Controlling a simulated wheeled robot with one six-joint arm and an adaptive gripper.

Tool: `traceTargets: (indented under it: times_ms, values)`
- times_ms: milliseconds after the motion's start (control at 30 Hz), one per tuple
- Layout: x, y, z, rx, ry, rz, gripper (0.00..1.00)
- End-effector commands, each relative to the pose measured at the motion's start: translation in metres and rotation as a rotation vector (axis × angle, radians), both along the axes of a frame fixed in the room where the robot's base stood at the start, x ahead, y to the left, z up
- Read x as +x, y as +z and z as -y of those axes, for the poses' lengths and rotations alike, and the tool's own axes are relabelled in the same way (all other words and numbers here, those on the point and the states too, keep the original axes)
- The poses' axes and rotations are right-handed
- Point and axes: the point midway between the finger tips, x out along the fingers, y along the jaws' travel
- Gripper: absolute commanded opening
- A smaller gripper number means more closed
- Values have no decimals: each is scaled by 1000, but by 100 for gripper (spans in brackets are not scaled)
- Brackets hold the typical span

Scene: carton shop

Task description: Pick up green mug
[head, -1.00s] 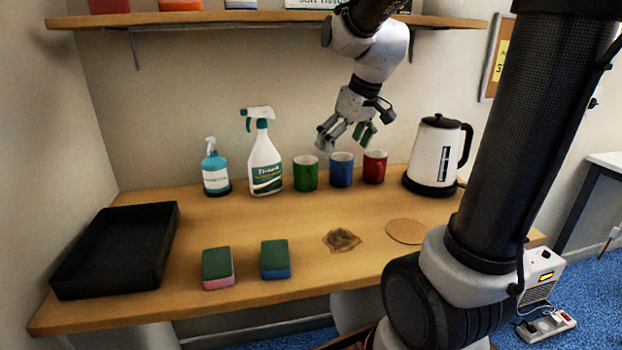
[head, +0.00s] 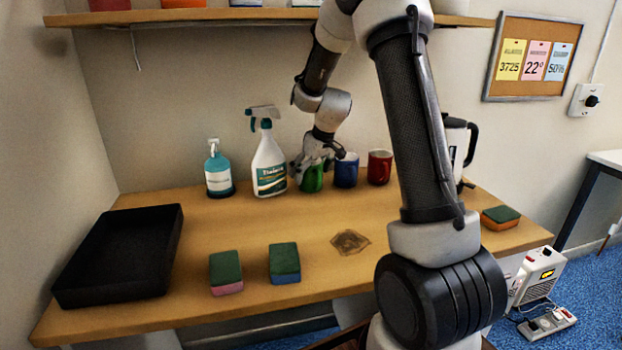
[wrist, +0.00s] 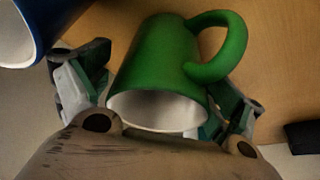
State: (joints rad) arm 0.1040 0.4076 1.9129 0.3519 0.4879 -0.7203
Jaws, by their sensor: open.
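The green mug (head: 312,180) stands on the table between the white spray bottle and the blue mug, its top partly hidden by my gripper (head: 318,167) in the head view. In the wrist view the green mug (wrist: 160,65) shows with its white inside toward me and its handle at the upper right. My gripper (wrist: 158,95) is open, with one finger on each side of the mug. The right finger is close to the mug, below the handle; I cannot tell whether it touches.
The blue mug (head: 346,171) stands just right of the green mug, with the red mug (head: 379,167) beyond it. The spray bottle (head: 268,165) is close on the left. A kettle (head: 456,145) is partly behind my arm. Sponges (head: 284,262) and a black tray (head: 120,250) lie nearer.

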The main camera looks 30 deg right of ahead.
Motion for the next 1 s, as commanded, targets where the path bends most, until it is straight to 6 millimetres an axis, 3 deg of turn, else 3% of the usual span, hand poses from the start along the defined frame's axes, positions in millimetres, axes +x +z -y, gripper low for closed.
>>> traceTargets:
  times_ms: [100, 333, 633, 1000]
  values:
    - [4, -10, -1, 0, 0, 0, 93]
    - [4, -11, -2, 0, 0, 1, 93]
    - [4, -11, -2, 0, 0, 0, 39]
    - [4, -10, -2, 1, 0, -1, 38]
